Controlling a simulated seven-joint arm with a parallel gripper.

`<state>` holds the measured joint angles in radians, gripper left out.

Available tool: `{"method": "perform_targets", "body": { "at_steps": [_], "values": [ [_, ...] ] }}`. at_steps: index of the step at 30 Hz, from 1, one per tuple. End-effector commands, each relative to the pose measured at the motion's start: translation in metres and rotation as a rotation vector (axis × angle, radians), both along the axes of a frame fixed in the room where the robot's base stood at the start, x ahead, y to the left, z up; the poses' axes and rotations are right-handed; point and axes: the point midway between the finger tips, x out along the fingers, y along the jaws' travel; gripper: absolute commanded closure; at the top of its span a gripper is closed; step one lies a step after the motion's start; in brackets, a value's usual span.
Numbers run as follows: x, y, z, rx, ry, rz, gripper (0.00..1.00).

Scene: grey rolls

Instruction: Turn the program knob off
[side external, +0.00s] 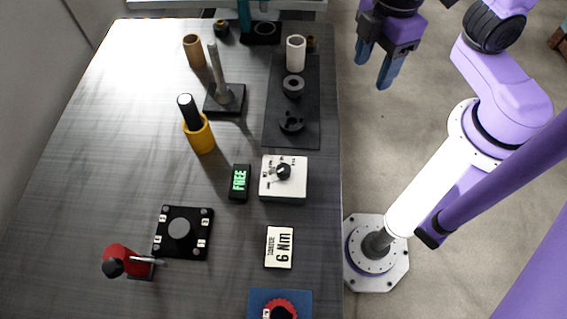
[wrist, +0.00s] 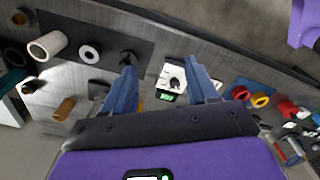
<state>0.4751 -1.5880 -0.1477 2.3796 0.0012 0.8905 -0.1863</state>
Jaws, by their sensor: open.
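The program knob (side external: 283,171) is a black dial on a white square box with printed marks around it. The box (side external: 293,190) sits near the table's right edge. The knob's pointer direction is too small to read surely. In the wrist view the knob (wrist: 176,86) shows between the two blue fingers, well beyond them. My gripper (side external: 374,72) is open and empty, high off the table's right side, toward the back, apart from the knob. My gripper's fingers also show in the wrist view (wrist: 162,90).
A small display reading FREE (side external: 239,183) stands left of the box. A "6 Nm" card (side external: 279,247) lies in front. A dark mat (side external: 291,105) with grey rings and a white roll (side external: 296,53) is behind. A yellow holder (side external: 199,136) with a black-topped tool stands upright at back left.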

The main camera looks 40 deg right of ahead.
Motion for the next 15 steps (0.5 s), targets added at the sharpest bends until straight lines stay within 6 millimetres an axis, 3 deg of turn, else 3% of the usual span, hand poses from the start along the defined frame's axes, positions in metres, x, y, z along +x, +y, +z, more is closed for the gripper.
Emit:
{"method": "perform_targets", "body": {
  "at_steps": [6, 15],
  "values": [
    [0.022, 0.065, -0.006, -0.008, 0.002, 0.143, 0.42],
    [0.033, 0.144, -0.017, -0.017, 0.004, 0.317, 0.42]
  ]
}}
